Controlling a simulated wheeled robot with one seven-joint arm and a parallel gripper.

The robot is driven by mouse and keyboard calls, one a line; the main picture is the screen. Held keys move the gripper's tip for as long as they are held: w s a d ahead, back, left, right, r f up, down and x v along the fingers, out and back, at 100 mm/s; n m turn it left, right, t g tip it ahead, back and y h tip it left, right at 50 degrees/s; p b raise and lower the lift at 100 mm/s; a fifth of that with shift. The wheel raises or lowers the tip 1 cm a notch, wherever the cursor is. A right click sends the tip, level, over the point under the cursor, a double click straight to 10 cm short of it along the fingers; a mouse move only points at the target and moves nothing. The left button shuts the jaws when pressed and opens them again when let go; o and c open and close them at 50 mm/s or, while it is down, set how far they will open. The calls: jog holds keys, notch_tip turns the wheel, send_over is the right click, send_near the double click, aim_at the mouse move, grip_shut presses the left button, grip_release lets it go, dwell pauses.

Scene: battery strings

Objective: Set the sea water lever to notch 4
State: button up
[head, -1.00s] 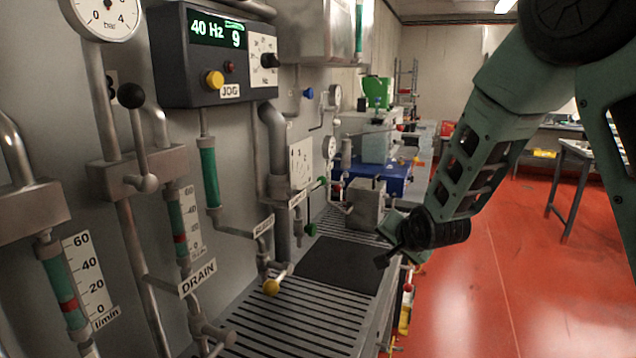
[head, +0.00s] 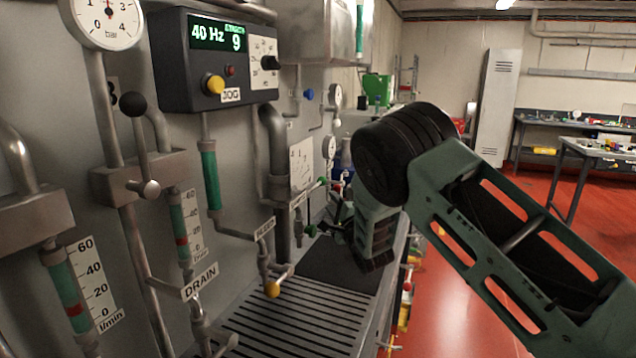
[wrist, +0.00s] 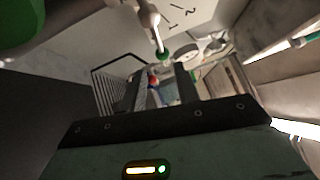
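No label reading sea water is legible. A white plate with marks (head: 301,165) stands on the wall, with a green-tipped lever (head: 322,182) by its lower right edge. In the wrist view a pale rod with a green ball (wrist: 163,53) points down from a white marked plate (wrist: 185,14); it looks like the same lever. My gripper (wrist: 162,78) shows two dark fingers apart, with nothing clearly held between them. The green ball appears just beyond the fingertips; contact cannot be told. In the head view my arm largely hides the gripper. The lever's notch cannot be read.
A black-ball lever (head: 132,104) stands at left near flow gauges and a DRAIN label (head: 200,281). A control box (head: 215,60) reads 40 Hz and 9. A yellow-knobbed valve (head: 272,289) is above the slotted bench (head: 290,325). Red floor (head: 460,310) lies open at right.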

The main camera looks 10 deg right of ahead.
aim_at(318, 183)
jog(key=w+p, duration=0.1)
jog(key=w, duration=0.3)
jog(key=w+a+r+p, duration=0.1)
jog(key=w, duration=0.3)
jog(key=w+p, duration=0.1)
jog(key=w, duration=0.2)
jog(key=shift+w+a+r, duration=0.3)
jog(key=shift+w+a, duration=0.05)
jog(key=shift+w, duration=0.05)
grip_shut()
